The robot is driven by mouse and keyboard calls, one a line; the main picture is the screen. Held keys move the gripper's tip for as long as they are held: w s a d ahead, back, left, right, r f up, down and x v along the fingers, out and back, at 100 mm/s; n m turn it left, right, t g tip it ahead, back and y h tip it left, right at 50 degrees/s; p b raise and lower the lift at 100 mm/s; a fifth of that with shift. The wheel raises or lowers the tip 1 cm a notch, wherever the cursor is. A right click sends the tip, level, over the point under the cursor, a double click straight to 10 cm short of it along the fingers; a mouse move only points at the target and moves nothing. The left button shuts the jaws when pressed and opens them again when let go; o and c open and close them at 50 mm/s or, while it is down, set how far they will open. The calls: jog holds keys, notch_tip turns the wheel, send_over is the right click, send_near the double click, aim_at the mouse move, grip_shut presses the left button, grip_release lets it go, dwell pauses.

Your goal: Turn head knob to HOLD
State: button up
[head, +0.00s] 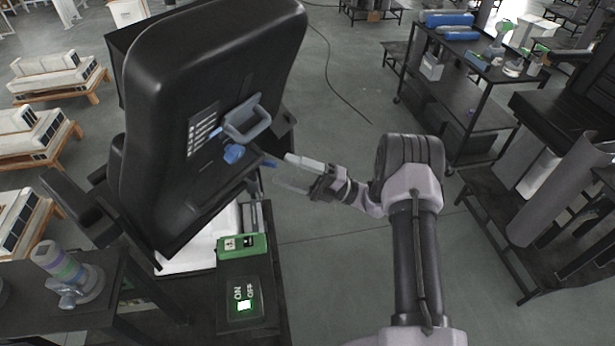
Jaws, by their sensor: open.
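A tall black chair-like back (165,110) stands tilted at the left. A blue knob (234,153) sits on its face, below a grey loop handle (247,120). A label plate (202,130) with small markings is left of the handle; its words are too small to read, so I cannot tell the knob's setting. A short blue lever end (268,163) shows right of the knob. My gripper (282,169) is open, its two light fingers pointing left toward the knob and close to the lever end. I cannot tell whether they touch it.
A green box (242,246) and a black ON/OFF panel (246,299) with a lit green square are below the back. A side table (70,322) holds a striped device. Shelved carts (455,100) stand at the right. The floor behind my gripper is clear.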

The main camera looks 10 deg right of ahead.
jog(key=v, duration=0.6)
dwell(0.5)
jog(key=s+a+r+n+g+h+b, duration=0.2)
jog(key=s+a+r+n+g+h, duration=0.25)
jog(key=s+n, duration=0.3)
jog(key=s+a+r+n+g+h+b, duration=0.2)
jog(key=s+a+r+n+g+h, duration=0.25)
jog(key=n, duration=0.45)
jog(key=s+d+f+n+t+h+b, duration=0.1)
jog(key=s+n+t+h, duration=0.3)
jog(key=s+n, duration=0.4)
jog(key=s+d+f+n+t+h+b, duration=0.1)
jog(key=s+d+n+t+h+b, duration=0.3)
jog(key=s+n+h, duration=0.3)
jog(key=n, duration=0.3)
jog(key=shift+s+t, duration=0.3)
jog(key=shift+s, duration=0.05)
